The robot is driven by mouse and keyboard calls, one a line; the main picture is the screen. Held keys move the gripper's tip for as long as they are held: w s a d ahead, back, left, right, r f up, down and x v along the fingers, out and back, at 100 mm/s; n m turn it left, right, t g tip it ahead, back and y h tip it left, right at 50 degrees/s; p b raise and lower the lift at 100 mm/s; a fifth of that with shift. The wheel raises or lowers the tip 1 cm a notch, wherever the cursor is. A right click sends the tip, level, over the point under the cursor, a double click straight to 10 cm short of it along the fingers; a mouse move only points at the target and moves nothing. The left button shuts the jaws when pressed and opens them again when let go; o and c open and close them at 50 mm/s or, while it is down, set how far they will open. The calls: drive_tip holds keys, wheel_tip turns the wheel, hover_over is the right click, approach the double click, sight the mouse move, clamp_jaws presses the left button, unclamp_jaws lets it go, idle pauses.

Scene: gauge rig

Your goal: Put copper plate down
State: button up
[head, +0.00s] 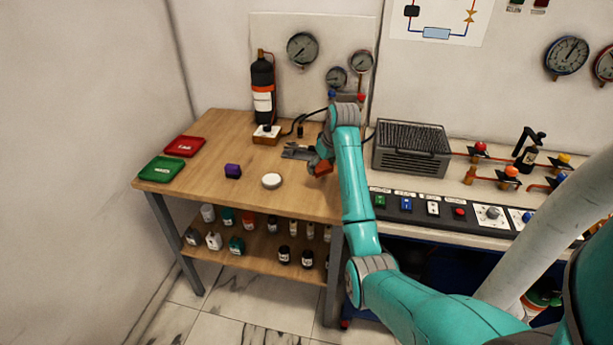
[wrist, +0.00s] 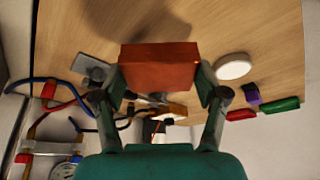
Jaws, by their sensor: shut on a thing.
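The copper plate (wrist: 158,68) is an orange-brown block in the wrist view. My gripper (wrist: 160,80) is shut on it, with one finger on each side. In the head view the copper plate (head: 322,165) shows partly behind my gripper (head: 318,158), over the right part of the wooden table. A shadow lies on the table in the wrist view. I cannot tell how far the plate is above the surface.
A white disc (head: 271,181) and a purple block (head: 233,171) are on the table (head: 215,140). Red (head: 185,146) and green (head: 161,169) trays lie at the left. A grey metal piece (head: 297,152) lies beside my gripper. A black bottle (head: 263,90) stands behind. A grey ribbed box (head: 411,150) is at the right.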

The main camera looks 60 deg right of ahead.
sight(321, 186)
drive_tip(key=shift+f, duration=2.85)
drive_tip(key=shift+f, duration=0.15)
drive_tip(key=o, duration=1.5)
drive_tip(key=shift+o, duration=0.2)
